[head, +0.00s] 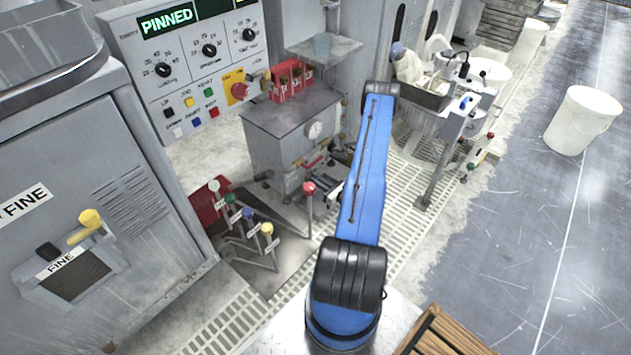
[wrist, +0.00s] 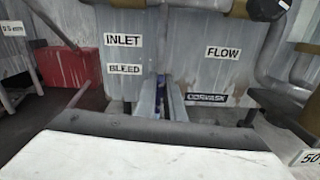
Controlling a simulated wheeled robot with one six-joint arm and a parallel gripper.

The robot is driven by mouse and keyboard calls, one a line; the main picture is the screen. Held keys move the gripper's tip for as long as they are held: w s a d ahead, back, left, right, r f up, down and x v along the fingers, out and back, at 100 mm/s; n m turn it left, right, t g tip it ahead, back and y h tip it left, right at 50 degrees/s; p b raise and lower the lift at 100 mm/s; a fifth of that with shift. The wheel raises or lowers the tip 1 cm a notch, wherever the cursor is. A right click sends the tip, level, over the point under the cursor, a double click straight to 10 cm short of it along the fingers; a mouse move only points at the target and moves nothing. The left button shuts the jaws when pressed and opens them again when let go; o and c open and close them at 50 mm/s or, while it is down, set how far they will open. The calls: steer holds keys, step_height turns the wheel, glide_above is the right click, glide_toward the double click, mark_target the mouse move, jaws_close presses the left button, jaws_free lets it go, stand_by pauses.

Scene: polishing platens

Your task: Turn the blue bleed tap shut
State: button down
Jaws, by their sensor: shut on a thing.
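The blue bleed tap (wrist: 160,82) shows in the wrist view as a narrow dark blue strip. It lies between the two fingers of my gripper (wrist: 162,97), right of the BLEED label (wrist: 125,69). My gripper is shut on it, and the fingers hide most of the tap. Which way its handle points is hard to tell. In the head view my blue arm reaches toward the grey cabinet (head: 270,148), and I cannot make out the blue tap there.
The INLET label (wrist: 123,40) is above BLEED, and a FLOW label (wrist: 223,52) is to the right. Pipes (wrist: 285,65) run at the right. Several knobbed levers (head: 268,230) stand on the floor left of my arm, with a red-knobbed one (head: 309,188) close beside it.

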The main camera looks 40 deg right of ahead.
steer(key=m, duration=0.3)
steer(key=shift+d+f+m, duration=0.1)
steer(key=shift+d+m, duration=0.1)
steer(key=shift+m, duration=0.1)
steer(key=c, duration=1.8)
jaws_free()
steer(key=shift+c, duration=0.2)
steer(key=s+d, duration=0.1)
steer(key=s, duration=1.6)
steer(key=shift+s+d, duration=0.15)
steer(key=shift+s, duration=0.05)
